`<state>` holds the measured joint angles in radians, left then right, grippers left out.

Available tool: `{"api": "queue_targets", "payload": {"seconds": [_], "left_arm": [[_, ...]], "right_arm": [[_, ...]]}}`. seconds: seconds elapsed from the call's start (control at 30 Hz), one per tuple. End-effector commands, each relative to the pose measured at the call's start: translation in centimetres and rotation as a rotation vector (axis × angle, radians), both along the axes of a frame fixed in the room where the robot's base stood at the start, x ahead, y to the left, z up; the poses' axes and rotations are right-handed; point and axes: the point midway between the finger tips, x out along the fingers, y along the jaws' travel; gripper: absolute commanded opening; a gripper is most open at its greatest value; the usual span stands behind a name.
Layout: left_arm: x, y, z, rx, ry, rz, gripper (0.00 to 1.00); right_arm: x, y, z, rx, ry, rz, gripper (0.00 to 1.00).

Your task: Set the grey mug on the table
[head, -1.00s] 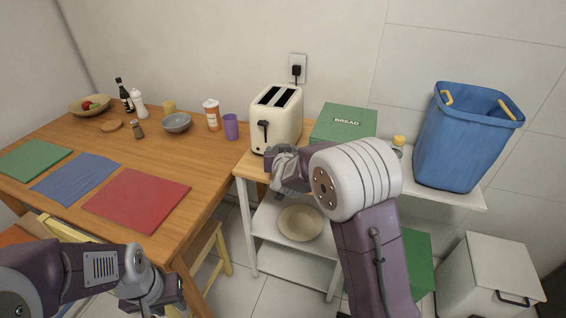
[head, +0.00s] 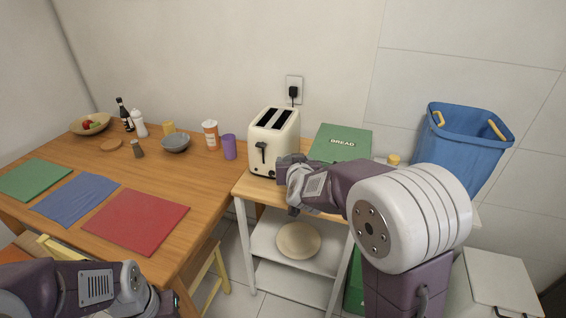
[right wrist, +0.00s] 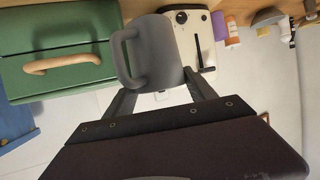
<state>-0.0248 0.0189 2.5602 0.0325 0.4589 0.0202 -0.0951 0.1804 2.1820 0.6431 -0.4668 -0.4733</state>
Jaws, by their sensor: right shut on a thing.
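The grey mug (right wrist: 158,52) is between the two fingers of my right gripper (right wrist: 160,88) in the right wrist view, its handle to the left. In the head view the right gripper (head: 285,168) is in front of the cream toaster (head: 273,140), and I cannot make out the mug there. The wooden table (head: 190,172) stands to the left of this gripper, with bare wood beyond the mats. My left gripper (head: 165,303) is at the bottom edge of the head view, partly cut off; its fingers are unclear.
On the table are a red mat (head: 137,222), a blue mat (head: 75,199), a green mat (head: 35,179), a grey bowl (head: 175,143) and a purple cup (head: 229,147). A green bread box (head: 341,143) stands right of the toaster. A plate (head: 298,240) lies on the shelf below.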

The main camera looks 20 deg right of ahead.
Motion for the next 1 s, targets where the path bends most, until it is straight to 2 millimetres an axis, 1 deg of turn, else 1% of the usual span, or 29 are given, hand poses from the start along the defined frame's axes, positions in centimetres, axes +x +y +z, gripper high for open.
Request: {"api": "queue_targets", "payload": {"seconds": [0.03,0.1,0.2,0.3,0.4,0.57,0.67,0.77,0.83,0.97,1.0], "left_arm": [[0.0,0.0,0.3,0.0,0.0,0.0,0.36],[0.0,0.0,0.5,0.0,0.0,0.0,0.36],[0.0,0.0,0.7,0.0,0.0,0.0,0.36],[0.0,0.0,0.8,0.0,0.0,0.0,0.36],[0.0,0.0,0.8,0.0,0.0,0.0,0.36],[0.0,0.0,0.8,0.0,0.0,0.0,0.36],[0.0,0.0,1.2,0.0,0.0,0.0,0.36],[0.0,0.0,2.8,0.0,0.0,0.0,0.36],[0.0,0.0,4.6,0.0,0.0,0.0,0.36],[0.0,0.0,9.1,0.0,0.0,0.0,0.36],[0.0,0.0,10.6,0.0,0.0,0.0,0.36]], "right_arm": [[-1.0,-0.5,0.9,0.0,-0.004,-0.003,0.05],[-2.1,-1.1,1.8,0.0,-0.005,-0.003,0.05],[-3.6,-1.7,2.6,0.0,-0.004,-0.001,0.05],[-4.5,-2.2,3.1,-0.001,-0.002,-0.001,0.05],[-4.9,-2.3,3.3,-0.001,-0.002,0.0,0.05],[-4.9,-2.3,3.3,-0.001,-0.001,0.0,0.05],[-4.9,-2.3,3.7,-0.001,-0.001,0.0,0.05],[-4.9,-2.3,5.3,0.0,-0.002,0.0,0.05],[-4.9,-2.3,7.1,0.0,-0.002,0.0,0.05],[-4.9,-2.3,11.6,0.0,-0.002,0.0,0.05],[-4.9,-2.3,13.1,0.0,-0.002,0.0,0.05]]}}
